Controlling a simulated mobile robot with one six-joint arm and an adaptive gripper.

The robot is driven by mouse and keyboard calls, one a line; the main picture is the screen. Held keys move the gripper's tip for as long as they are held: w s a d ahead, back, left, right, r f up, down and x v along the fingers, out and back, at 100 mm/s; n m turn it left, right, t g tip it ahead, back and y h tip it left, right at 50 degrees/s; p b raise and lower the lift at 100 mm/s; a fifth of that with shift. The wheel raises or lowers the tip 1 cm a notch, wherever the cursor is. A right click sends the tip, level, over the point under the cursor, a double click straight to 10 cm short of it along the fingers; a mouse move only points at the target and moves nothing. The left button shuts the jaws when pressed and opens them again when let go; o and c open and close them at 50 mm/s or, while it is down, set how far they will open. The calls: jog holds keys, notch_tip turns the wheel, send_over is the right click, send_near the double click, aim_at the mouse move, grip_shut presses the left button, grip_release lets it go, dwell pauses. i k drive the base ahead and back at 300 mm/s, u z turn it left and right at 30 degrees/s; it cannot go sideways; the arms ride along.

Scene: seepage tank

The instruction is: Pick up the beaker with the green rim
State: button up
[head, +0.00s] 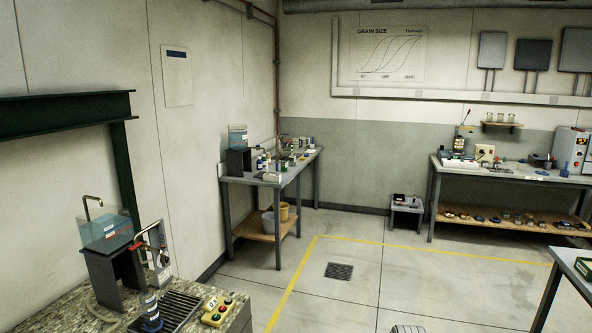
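I cannot make out a beaker with a green rim for certain. Several small glass vessels (500,117) stand on a wall shelf at the right, too small to show a rim colour. The grey bench (267,181) in the back corner carries many small bottles and containers, some with green on them, also too small to tell apart. My gripper is not in view.
A stone-topped counter (85,308) with a water tank (105,232) and a yellow button box (218,311) is at front left. A workbench (520,172) stands at back right, a low stool (406,208) between the benches. A table corner (572,262) juts in at right.

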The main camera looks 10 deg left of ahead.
aim_at(284, 163)
jog(key=z, duration=0.45)
jog(key=i, duration=4.7)
jog(key=z, duration=0.05)
